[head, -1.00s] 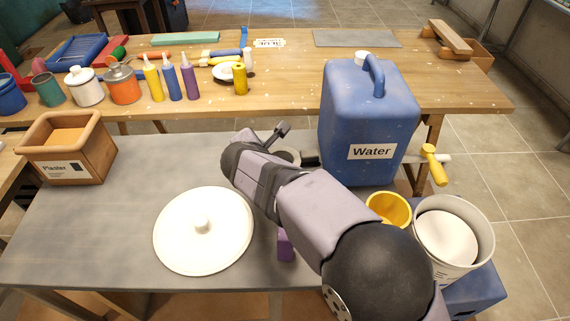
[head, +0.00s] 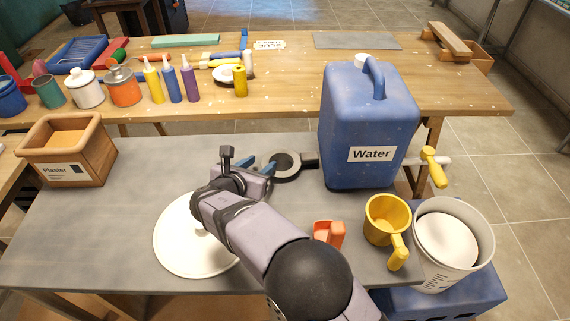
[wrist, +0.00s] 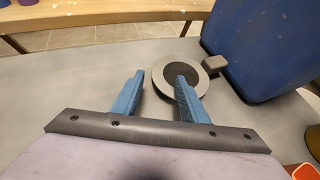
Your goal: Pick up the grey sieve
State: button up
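The grey sieve (head: 296,175), a round grey ring with a dark middle and a short dark handle, lies on the grey table left of the blue water container. My gripper (head: 259,167) is open just left of it, its two blue fingers pointing towards it. In the wrist view, the sieve (wrist: 200,90) is ahead, and the right finger of my gripper (wrist: 158,82) overlaps its ring and middle. The left finger is outside the ring on the left. I cannot tell whether the right finger touches the sieve or is above it. Nothing is held.
The blue water container (head: 368,125) stands close by the sieve's handle. A white lid (head: 178,240) lies under my arm. An orange scoop (head: 330,232), a yellow jug (head: 385,222) and a white bucket (head: 455,240) are at right. A plaster box (head: 67,150) stands left; the table's middle-left is clear.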

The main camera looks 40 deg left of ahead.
aim_at(268, 155)
jog(key=shift+r+p+x, duration=0.2)
jog(key=shift+p+x, duration=0.55)
jog(key=shift+x, duration=1.85)
jog(key=shift+a, duration=0.15)
grip_shut()
